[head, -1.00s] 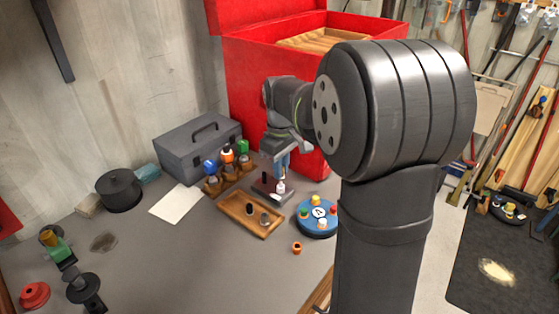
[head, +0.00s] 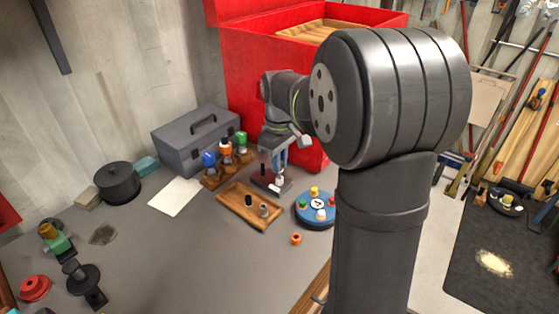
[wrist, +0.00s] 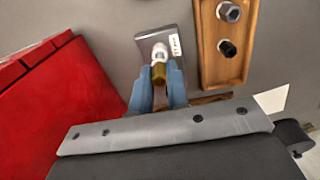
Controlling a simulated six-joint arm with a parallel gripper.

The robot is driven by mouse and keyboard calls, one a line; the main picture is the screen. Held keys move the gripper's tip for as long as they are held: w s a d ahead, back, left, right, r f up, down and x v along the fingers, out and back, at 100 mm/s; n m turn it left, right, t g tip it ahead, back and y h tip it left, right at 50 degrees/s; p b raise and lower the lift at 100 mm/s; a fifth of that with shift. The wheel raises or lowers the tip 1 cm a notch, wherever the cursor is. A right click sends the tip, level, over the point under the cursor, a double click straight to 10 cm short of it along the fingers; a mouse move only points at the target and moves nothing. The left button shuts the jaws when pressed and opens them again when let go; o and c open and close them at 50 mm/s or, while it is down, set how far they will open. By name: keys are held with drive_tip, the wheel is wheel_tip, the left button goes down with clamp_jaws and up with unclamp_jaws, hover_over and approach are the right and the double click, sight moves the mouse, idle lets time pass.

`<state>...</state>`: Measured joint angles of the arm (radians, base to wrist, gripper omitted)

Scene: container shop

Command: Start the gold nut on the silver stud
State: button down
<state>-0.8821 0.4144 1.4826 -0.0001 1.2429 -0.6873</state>
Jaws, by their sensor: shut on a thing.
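The gold nut (wrist: 158,74) is between the blue fingertips of my gripper (wrist: 157,84), which is shut on it. A pale silver stud (wrist: 160,53) stands on a grey plate (wrist: 146,45) with a white label, just beyond the nut in the wrist view. The nut and stud look lined up and close, but I cannot tell whether they touch. In the head view my gripper (head: 279,160) points down over the plate (head: 266,184). The silver stud (head: 279,181) shows under the fingers, with a dark stud (head: 263,170) beside it. The nut is hidden there.
A wooden tray (head: 234,213) holds a dark and a grey piece. A blue disc (head: 307,218) with coloured knobs stands to the right. A wooden stand (head: 213,183) with coloured-topped pieces is behind left. An orange piece (head: 296,239) lies in front. The red chest (head: 245,95) stands close behind.

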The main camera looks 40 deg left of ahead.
drive_tip(key=shift+f, duration=1.2)
idle(0.4)
drive_tip(key=m, duration=0.8)
drive_tip(key=shift+m, duration=0.6)
drive_tip(key=m, duration=0.2)
drive_tip(key=shift+m, duration=0.4)
drive_tip(key=m, duration=0.4)
drive_tip(key=c, duration=1.3)
unclamp_jaws()
